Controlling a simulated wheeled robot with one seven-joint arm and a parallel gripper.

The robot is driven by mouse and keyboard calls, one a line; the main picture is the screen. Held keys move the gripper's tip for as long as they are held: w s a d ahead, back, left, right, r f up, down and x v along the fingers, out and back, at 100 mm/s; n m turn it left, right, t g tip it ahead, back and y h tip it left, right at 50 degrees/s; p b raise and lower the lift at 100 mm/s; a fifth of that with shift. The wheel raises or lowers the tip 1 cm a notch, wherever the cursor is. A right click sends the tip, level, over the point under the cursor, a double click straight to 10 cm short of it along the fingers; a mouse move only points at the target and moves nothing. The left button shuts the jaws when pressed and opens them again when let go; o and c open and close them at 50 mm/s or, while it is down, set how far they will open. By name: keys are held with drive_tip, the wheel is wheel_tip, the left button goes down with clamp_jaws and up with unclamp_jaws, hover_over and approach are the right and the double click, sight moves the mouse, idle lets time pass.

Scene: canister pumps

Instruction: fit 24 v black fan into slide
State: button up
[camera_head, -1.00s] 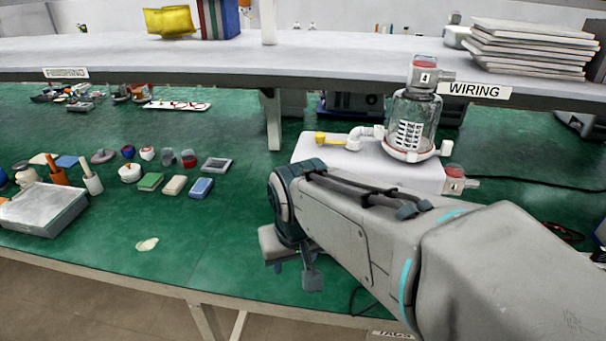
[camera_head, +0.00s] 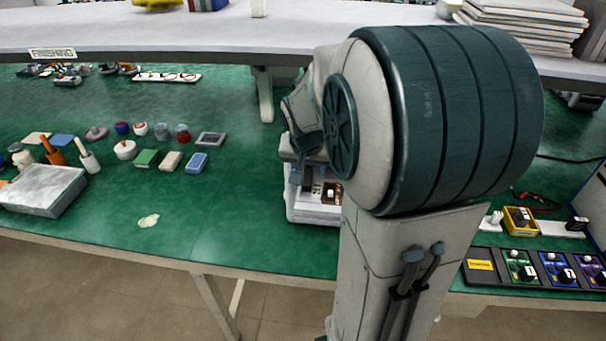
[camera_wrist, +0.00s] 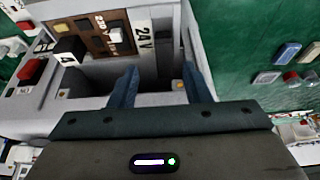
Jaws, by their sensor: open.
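In the wrist view, the open fingers of my gripper (camera_wrist: 158,78) reach into or just over a recess in a grey-white housing (camera_wrist: 88,108). A "24 V" label (camera_wrist: 144,38) is on the housing, beside a dark upright slot. I cannot tell whether a black fan is in that slot or in the shadow between my fingers; nothing is clearly gripped. A black block marked 4 (camera_wrist: 68,51) sits left of the brown panel (camera_wrist: 110,38). In the head view, part of the housing (camera_head: 312,211) shows below my gripper, and my arm hides the rest.
At right in the head view, several colored modules (camera_head: 520,266) lie in a row near the bench edge, with a yellow holder (camera_head: 521,219) behind. Small pots and blocks (camera_head: 172,160) and a grey box (camera_head: 42,190) stand at left. Green bench between is mostly clear.

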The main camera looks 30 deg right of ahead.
sight(307, 175)
drive_tip(key=shift+a+p+x, duration=0.15)
drive_tip(key=shift+p+x, duration=0.15)
drive_tip(key=shift+x, duration=1.1)
drive_tip(key=shift+a+p+x, duration=0.15)
drive_tip(key=shift+p+x, duration=0.15)
drive_tip(key=shift+x, duration=1.05)
drive_tip(key=shift+w, duration=0.1)
clamp_jaws()
